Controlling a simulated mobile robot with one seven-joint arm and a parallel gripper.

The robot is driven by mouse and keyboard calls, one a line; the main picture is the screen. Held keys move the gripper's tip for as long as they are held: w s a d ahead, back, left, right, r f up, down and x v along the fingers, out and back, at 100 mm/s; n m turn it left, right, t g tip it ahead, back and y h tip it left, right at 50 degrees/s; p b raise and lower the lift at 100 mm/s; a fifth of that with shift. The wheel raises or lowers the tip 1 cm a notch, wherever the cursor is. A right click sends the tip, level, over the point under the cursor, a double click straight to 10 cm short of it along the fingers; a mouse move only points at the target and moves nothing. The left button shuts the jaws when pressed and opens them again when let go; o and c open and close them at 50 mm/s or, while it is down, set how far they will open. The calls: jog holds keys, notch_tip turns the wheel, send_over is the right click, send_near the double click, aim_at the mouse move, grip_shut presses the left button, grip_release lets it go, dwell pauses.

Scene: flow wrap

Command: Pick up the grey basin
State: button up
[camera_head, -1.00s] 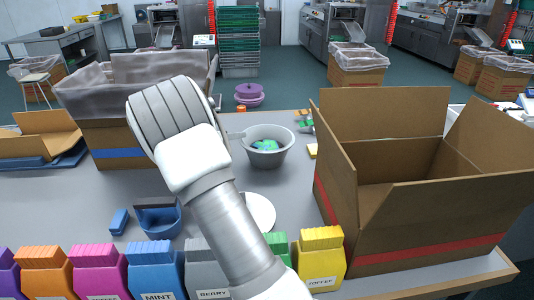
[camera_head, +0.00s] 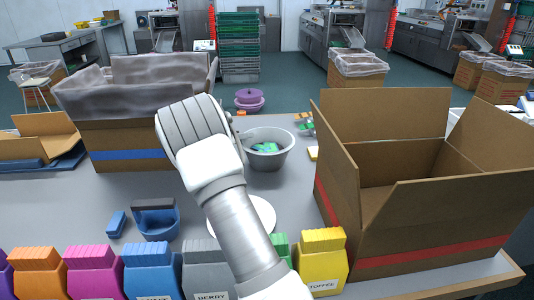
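The grey basin (camera_head: 270,160) is a round, light grey bowl standing upright on the table behind my arm. Blue and green pieces (camera_head: 265,147) lie inside it. My arm reaches up from the bottom of the picture, and its wrist is just left of the basin, overlapping its left edge in the view. My gripper's fingers are hidden behind the wrist, so I cannot see whether they touch the basin.
An open cardboard box (camera_head: 430,215) with a red stripe stands at the right. A lined box (camera_head: 125,145) with a blue stripe stands at the left. A white disc (camera_head: 262,213), a blue scoop-like item (camera_head: 157,222) and several coloured bags (camera_head: 322,262) are nearer.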

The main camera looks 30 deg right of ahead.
grip_shut()
jog(key=shift+a+f, duration=0.1)
dwell(0.9)
